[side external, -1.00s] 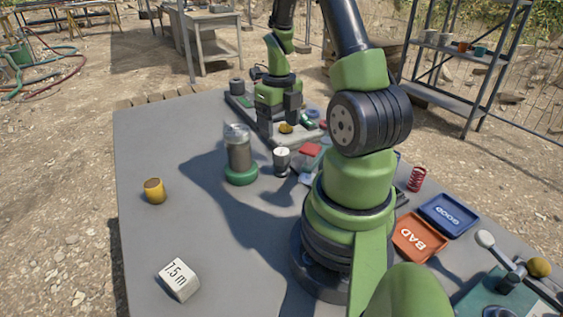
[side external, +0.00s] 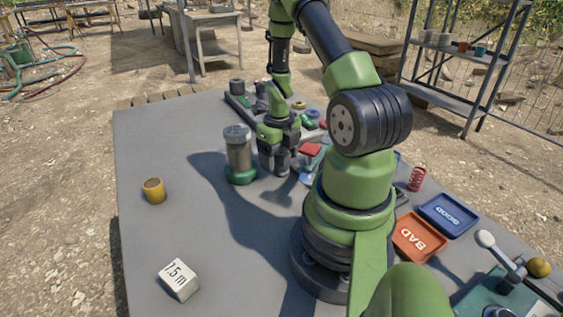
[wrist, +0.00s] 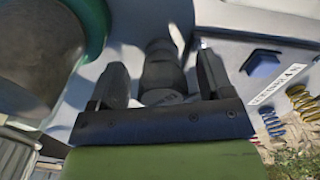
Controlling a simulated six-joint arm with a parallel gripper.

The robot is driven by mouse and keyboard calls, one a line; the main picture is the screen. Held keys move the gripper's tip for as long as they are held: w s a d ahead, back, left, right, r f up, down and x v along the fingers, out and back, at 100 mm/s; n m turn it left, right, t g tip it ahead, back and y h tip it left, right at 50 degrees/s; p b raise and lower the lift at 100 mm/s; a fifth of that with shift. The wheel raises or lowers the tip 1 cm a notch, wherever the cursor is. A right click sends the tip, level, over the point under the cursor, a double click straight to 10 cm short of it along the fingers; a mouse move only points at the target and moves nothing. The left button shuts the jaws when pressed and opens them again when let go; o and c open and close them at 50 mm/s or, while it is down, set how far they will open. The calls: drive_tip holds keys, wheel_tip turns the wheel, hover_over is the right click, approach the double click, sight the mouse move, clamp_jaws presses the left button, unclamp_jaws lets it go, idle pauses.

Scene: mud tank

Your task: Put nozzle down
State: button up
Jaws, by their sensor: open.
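A small grey cylindrical piece, which looks like the nozzle (wrist: 163,73), is between the fingers of my gripper (wrist: 155,85) in the wrist view. The fingers are open, one on each side of it, with a visible gap to the right finger. In the side view my gripper (side external: 274,163) points down, low over the table, and mostly hides the piece. It is just right of a tall grey cylinder with a green base (side external: 240,175), which also shows close by at the left of the wrist view (wrist: 92,25).
A yellow cup (side external: 154,191) and a white "7.5 m" block (side external: 178,281) stand on the left of the table (side external: 180,135). Red BAD (side external: 419,237) and blue GOOD (side external: 447,215) trays lie at right. A parts rack (side external: 240,103) is behind my gripper. The table's left is mostly free.

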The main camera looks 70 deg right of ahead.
drive_tip(key=c, duration=1.1)
drive_tip(key=shift+r, duration=0.15)
